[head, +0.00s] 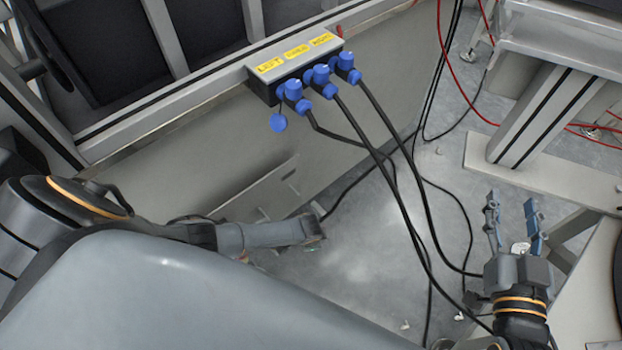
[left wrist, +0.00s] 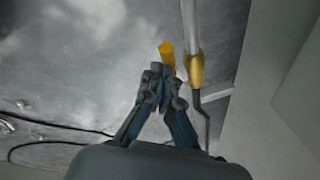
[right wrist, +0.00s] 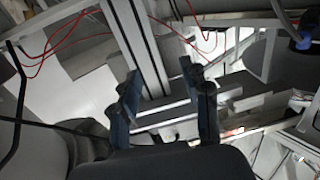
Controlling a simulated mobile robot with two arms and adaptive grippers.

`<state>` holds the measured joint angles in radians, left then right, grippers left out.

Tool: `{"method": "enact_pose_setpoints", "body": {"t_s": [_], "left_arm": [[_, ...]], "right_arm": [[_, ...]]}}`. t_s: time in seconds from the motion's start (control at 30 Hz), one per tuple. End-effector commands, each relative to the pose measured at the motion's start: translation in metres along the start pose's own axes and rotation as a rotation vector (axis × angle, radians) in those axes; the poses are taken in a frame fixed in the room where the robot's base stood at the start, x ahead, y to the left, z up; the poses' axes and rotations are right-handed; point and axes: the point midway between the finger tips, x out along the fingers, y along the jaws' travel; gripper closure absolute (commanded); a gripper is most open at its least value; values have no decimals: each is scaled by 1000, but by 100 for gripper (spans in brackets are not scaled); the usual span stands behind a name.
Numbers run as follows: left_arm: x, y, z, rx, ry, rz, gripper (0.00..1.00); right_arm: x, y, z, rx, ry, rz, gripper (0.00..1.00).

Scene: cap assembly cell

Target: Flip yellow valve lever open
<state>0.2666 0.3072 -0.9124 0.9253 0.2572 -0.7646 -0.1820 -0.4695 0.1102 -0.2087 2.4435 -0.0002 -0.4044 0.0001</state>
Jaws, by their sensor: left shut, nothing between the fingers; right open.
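The yellow valve lever (left wrist: 167,50) shows in the left wrist view, just beyond the fingertips of my left gripper (left wrist: 160,72). It sits left of a brass-coloured valve body (left wrist: 195,68) on a pale pipe, with a dark bent pipe below it. My left gripper is shut with nothing between its fingers. Its tips look very close to the lever; I cannot tell whether they touch. I cannot make out the valve in the head view. My right gripper (head: 512,202) is open and empty at the right of the head view; it also shows in the right wrist view (right wrist: 160,74).
A connector box (head: 292,62) with yellow labels and blue plugs is mounted on the frame rail. Black cables hang from it to the grey floor (head: 350,265). A metal stand (head: 545,100) with red cables is at the upper right. Floor between the arms is mostly clear.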

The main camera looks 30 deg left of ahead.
Motion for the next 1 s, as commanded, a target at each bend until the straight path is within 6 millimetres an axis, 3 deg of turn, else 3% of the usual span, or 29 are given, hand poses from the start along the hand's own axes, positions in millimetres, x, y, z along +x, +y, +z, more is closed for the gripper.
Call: {"method": "enact_pose_setpoints", "body": {"t_s": [0.23,0.73,1.0], "left_arm": [[1,-1,-2,0,0,0,100],[1,-1,-2,0,0,0,100],[-11,3,9,3,1,-2,100]], "right_arm": [[2,-1,-11,0,53,-2,53],[0,0,-6,-1,37,1,53],[0,0,-19,-1,39,0,53]]}}
